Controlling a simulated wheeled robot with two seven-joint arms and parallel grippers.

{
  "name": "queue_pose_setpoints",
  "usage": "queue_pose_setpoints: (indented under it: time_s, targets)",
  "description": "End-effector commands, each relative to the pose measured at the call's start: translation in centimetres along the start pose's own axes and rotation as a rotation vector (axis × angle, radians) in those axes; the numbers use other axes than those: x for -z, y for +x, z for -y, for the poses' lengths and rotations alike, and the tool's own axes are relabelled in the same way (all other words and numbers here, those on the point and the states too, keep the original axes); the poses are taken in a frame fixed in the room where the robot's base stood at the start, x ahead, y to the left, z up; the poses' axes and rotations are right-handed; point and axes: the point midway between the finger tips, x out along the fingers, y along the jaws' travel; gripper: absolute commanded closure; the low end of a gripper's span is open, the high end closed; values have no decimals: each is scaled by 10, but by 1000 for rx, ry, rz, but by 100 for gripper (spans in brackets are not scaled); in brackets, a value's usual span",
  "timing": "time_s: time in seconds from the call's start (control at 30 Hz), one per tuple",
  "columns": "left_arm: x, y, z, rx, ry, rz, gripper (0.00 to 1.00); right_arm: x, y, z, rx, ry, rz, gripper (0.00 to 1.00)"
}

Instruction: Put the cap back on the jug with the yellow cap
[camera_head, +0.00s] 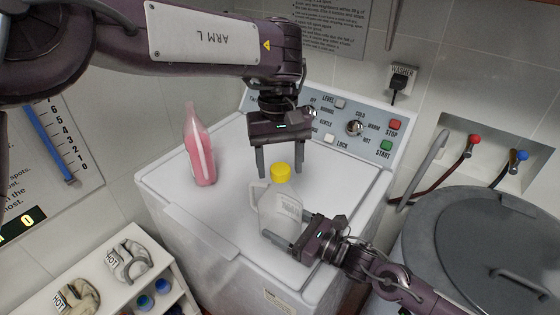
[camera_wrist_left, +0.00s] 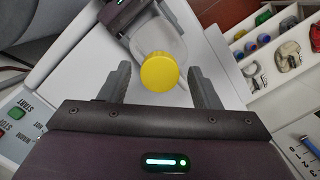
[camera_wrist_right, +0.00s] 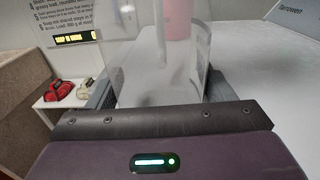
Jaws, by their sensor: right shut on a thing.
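The translucent white jug (camera_head: 281,212) stands on the washer's lid, with its handle on the left. The yellow cap (camera_head: 280,173) sits at the top of the jug's neck; whether it is fully seated I cannot tell. In the left wrist view the cap (camera_wrist_left: 159,72) shows from above, between the fingers. My left gripper (camera_head: 282,177) points down, open, its fingers apart on either side of the cap with gaps. My right gripper (camera_wrist_right: 158,92) is shut on the jug's body, low down from the right. The jug (camera_wrist_right: 155,60) fills the middle of the right wrist view.
A pink bottle (camera_head: 200,150) stands on the lid to the left. The washer's control panel (camera_head: 335,125) rises behind the jug. A grey round bin (camera_head: 480,245) is at the right. A white shelf (camera_head: 125,270) with gloves is at the lower left.

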Motion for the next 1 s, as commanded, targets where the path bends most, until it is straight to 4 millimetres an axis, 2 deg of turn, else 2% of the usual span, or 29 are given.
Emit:
queue_pose_setpoints:
  time_s: [0.17, 0.4, 0.53, 0.87, 1.0]
  targets:
    - [0, -2, 0, 0, 0, 0, 43, 0, 0, 0, 0, 0, 0, 88]
    - [-4, -32, 0, 0, 0, -3, 43, 0, 0, 0, 0, 0, 0, 88]
    - [-5, -42, 0, 0, 1, 0, 43, 0, 0, 0, 0, 0, 0, 88]
    - [-6, -44, 0, 0, -1, 1, 45, 0, 0, 0, 0, 0, 1, 88]
    - [-6, -45, -1, -2, -65, -2, 45, 0, 0, 0, 0, 0, 1, 88]
